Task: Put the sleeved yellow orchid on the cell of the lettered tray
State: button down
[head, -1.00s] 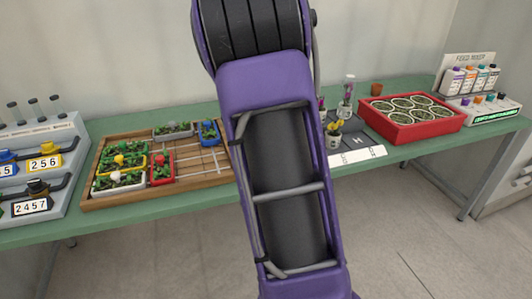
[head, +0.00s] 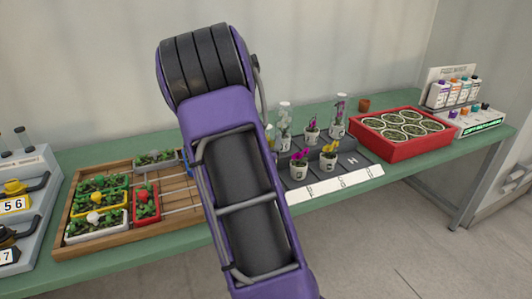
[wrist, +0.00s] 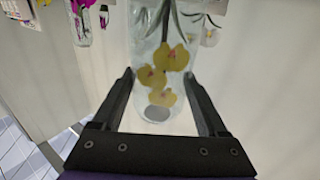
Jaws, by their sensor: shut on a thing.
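The sleeved yellow orchid (wrist: 158,72) is between my gripper's fingers (wrist: 158,85) in the wrist view, its yellow blooms inside a clear sleeve. My gripper is shut on the sleeve. In the head view my arm hides the gripper. The lettered tray (head: 345,183) is dark with a white label strip along its front; an H shows on one bare cell. On it stand a magenta orchid (head: 299,165), an unsleeved yellow orchid (head: 329,155), a pink orchid (head: 312,128), a sleeved white orchid (head: 284,120) and a sleeved pink orchid (head: 339,115).
A red crate (head: 405,148) of round pots stands right of the lettered tray, with a small brown pot (head: 364,105) behind. Bottles (head: 460,93) stand at the far right. A wooden tray (head: 120,237) with planted boxes lies to the left. My arm hides the bench between.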

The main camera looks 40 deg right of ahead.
jog(key=shift+f, duration=1.7)
jog(key=shift+f+b, duration=0.15)
jog(key=shift+b, duration=0.25)
grip_release()
jog(key=p+v, duration=0.1)
jog(key=v, duration=1.1)
jog(key=shift+r, duration=0.2)
